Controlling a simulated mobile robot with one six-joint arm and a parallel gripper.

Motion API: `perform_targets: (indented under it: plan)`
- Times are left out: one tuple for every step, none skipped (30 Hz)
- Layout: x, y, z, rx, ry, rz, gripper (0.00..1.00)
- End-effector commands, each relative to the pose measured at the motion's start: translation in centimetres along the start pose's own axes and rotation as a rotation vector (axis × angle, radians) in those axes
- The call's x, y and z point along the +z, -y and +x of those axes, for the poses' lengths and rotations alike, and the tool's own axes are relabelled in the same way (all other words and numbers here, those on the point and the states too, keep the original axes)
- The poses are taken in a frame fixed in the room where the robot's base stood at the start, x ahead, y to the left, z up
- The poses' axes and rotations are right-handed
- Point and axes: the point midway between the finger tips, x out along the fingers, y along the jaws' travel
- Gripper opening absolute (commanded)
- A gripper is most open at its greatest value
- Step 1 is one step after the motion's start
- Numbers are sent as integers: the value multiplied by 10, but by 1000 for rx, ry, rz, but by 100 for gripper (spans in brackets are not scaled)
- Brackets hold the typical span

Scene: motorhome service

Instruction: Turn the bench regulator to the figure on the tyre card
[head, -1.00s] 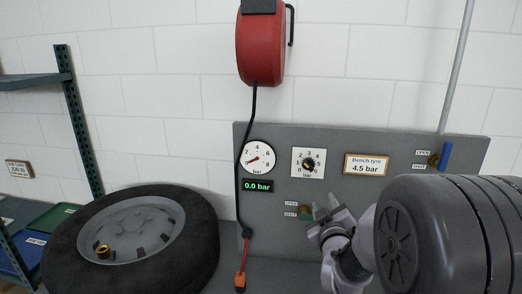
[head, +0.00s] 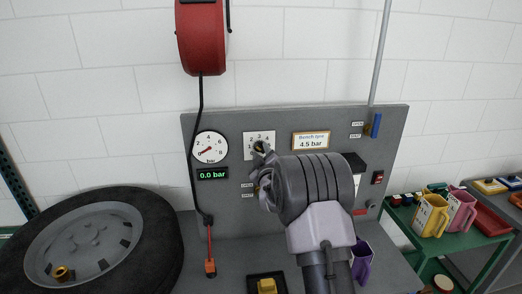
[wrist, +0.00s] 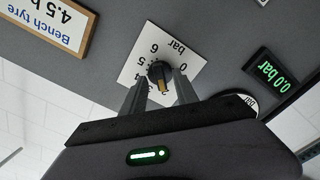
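The bench regulator is a dark knob with a tan mark (wrist: 158,72) on a white scale plate (head: 250,142), set in a grey panel. The tan mark's figure cannot be read. The tyre card (head: 311,140) reads "Bench tyre 4.5 bar"; it also shows upside down in the wrist view (wrist: 50,25). The round gauge (head: 210,147) has its red needle low, and the green display (head: 212,175) reads 0.0 bar. My gripper (head: 260,150) is at the regulator. In the wrist view its fingers (wrist: 160,80) are apart, one on each side of the knob; contact cannot be told.
A blue lever (head: 376,125) sits at the panel's upper right, by OPEN and SHUT labels. A second labelled valve is partly hidden by my gripper. A black hose (head: 198,150) hangs from the red reel (head: 201,38).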

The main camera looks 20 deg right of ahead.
Motion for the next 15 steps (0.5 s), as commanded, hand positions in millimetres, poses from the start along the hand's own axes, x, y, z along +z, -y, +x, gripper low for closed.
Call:
perform_targets:
  plan:
    - [-1, 0, 3, 0, 0, 1, 35]
    - [0, 0, 5, 0, 0, 1, 35]
    - [0, 0, 6, 0, 0, 1, 35]
    - [0, 0, 7, 0, 0, 1, 35]
    - [0, 0, 7, 0, 0, 1, 35]
    - [0, 0, 8, 0, 0, 1, 35]
    - [0, 0, 8, 0, 0, 1, 35]
    - [0, 0, 7, 0, 0, 1, 35]
    - [0, 0, 7, 0, 0, 1, 35]
    - [0, 0, 7, 0, 0, 1, 35]
    - [0, 0, 7, 0, 0, 1, 34]
    - [0, 0, 7, 0, 0, 1, 26]
    - [0, 0, 7, 0, 0, 1, 20]
    - [0, 0, 7, 0, 0, 1, 14]
    - [0, 0, 7, 0, 0, 1, 6]
